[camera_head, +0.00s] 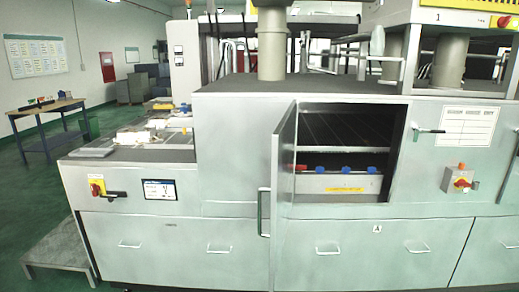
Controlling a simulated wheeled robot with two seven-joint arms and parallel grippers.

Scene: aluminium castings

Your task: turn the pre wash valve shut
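Several small valves show inside an open compartment of the large pale metal machine, in a row along a metal rail. A red valve handle (301,167) is at the left end, close to the open door. To its right are a blue valve handle (320,169), a second blue one (345,170) and a third (372,170). I cannot read any label that tells which is the pre wash valve. The compartment door (283,170) stands swung open towards me on the left side. Neither of my grippers is in view.
A yellow label strip (344,190) lies below the valves. A red-and-yellow switch (97,187), a small screen (160,189) and another switch box (459,180) are on the machine's front. A metal step (58,247) is at lower left. A blue table (45,115) stands far left.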

